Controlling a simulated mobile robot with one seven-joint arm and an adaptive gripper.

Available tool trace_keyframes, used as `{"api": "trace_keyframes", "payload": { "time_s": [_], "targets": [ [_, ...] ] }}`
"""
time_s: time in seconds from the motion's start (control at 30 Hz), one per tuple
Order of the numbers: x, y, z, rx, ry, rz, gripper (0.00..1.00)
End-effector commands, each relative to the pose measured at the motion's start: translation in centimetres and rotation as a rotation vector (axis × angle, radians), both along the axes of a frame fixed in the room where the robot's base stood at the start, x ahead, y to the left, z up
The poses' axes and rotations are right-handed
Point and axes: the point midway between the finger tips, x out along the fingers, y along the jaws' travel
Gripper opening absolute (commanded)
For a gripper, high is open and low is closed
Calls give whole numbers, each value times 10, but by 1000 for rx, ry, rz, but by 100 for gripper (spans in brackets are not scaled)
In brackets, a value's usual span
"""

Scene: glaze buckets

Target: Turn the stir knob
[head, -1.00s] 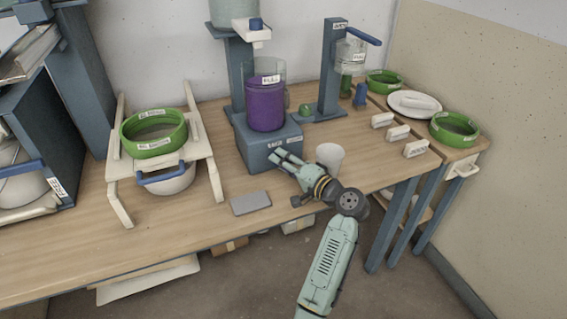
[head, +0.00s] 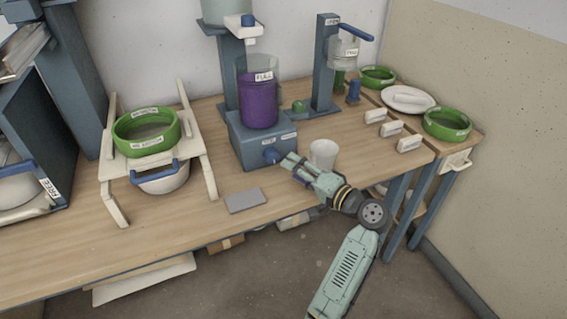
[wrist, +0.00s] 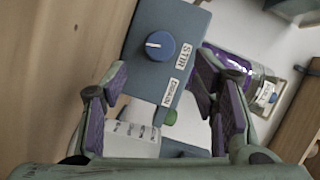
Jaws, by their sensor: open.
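The stir knob (head: 271,156) is a round blue knob on the front of the blue-grey stirrer base (head: 250,148). In the wrist view the knob (wrist: 160,45) carries a white pointer line, beside a label reading STIR. My gripper (head: 287,167) is open and empty, just right of the knob in the head view. In the wrist view my gripper (wrist: 161,72) has its purple-padded fingers spread wide, with the stirrer base between them. The knob lies a little beyond the fingertips and looks untouched. A clear jar of purple glaze (head: 258,104) stands on the base.
A white cup (head: 323,154) stands close to my gripper on the right. A grey pad (head: 246,200) lies near the table's front edge. A white rack (head: 190,148) holding a green sieve (head: 146,132) stands left. Small white labelled blocks (head: 392,129) stand at right.

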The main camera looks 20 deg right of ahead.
Motion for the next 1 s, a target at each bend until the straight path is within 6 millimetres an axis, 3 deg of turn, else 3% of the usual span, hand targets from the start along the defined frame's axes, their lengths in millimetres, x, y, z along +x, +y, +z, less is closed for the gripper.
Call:
{"api": "trace_keyframes", "payload": {
  "time_s": [0.1, 0.3, 1.0],
  "targets": [
    [-21, -9, 2, 1, 1, -2, 54],
    [-39, -16, 4, 0, 0, -1, 54],
    [-42, -17, 4, 0, 0, 0, 54]
  ]
}}
